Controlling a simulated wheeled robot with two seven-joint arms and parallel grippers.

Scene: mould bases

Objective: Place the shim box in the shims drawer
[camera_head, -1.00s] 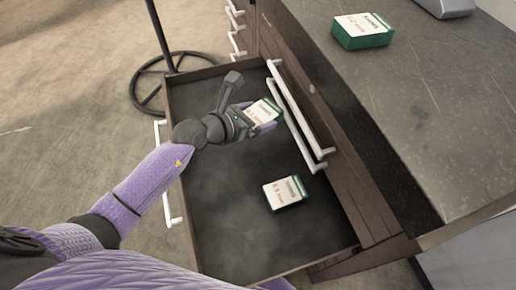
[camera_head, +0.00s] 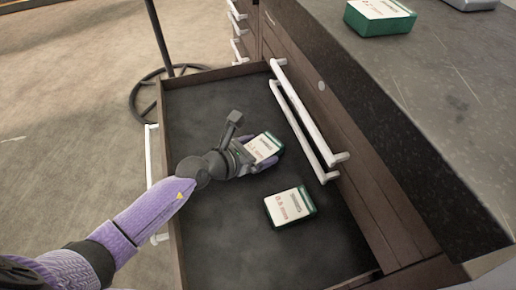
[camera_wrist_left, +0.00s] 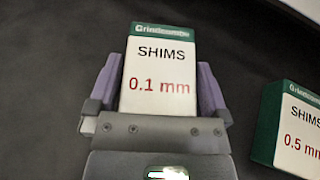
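A white and green shim box (camera_head: 263,147), marked "SHIMS 0.1 mm" in the left wrist view (camera_wrist_left: 158,75), sits between the fingers of my left gripper (camera_head: 254,158). The fingers (camera_wrist_left: 158,92) lie along both its sides and are shut on it. The gripper and box are inside the outline of the open drawer (camera_head: 205,110); I cannot tell whether the box touches the drawer floor. A second shim box (camera_head: 290,206), marked 0.5 mm in the wrist view (camera_wrist_left: 292,128), lies in the drawer to the right of the held one. My right gripper is not in view.
Another green and white box (camera_head: 380,17) stands on the dark countertop (camera_head: 440,100) beside a grey object (camera_head: 470,4). White handles (camera_head: 300,120) line the cabinet front along the drawer. A thin pole stand (camera_head: 160,40) is behind the drawer. The far drawer floor is clear.

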